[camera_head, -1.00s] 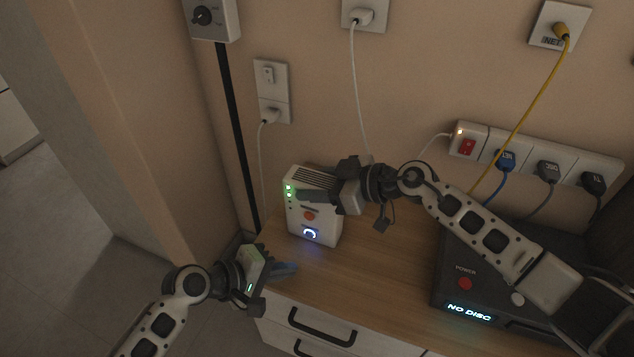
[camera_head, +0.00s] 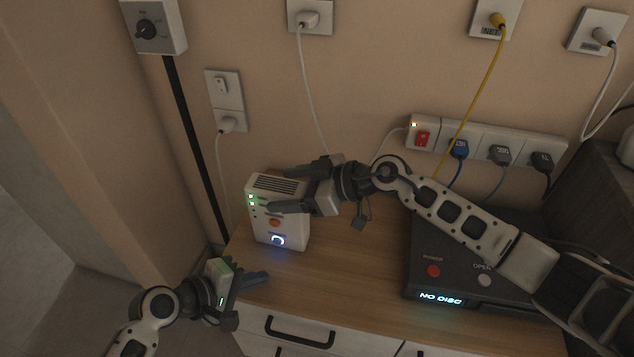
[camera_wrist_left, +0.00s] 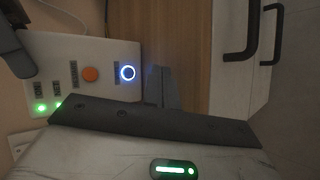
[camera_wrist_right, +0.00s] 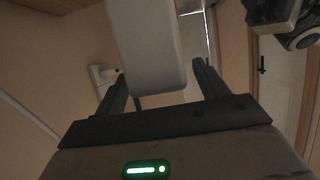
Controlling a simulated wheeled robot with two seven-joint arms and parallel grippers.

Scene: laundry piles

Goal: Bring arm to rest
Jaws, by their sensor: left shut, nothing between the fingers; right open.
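My right gripper (camera_head: 280,188) is open at the white router-like box (camera_head: 260,223). In the head view one finger crosses in front of the box and the other is above its vented top. In the right wrist view a pale box shape (camera_wrist_right: 150,50) stands between the spread fingers (camera_wrist_right: 162,88); contact is not clear. My left gripper (camera_head: 262,279) is shut and empty, low at the front left edge of the wooden top (camera_head: 340,265). The left wrist view shows its closed fingers (camera_wrist_left: 160,86) beside the box's lit ring button (camera_wrist_left: 127,73).
A black disc player (camera_head: 415,265) showing NO DISC sits right on the cabinet, below my right arm. A power strip (camera_head: 480,139) with several plugs is on the wall. Cables hang behind. Drawer handles (camera_head: 300,333) project at the front. Floor at left is clear.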

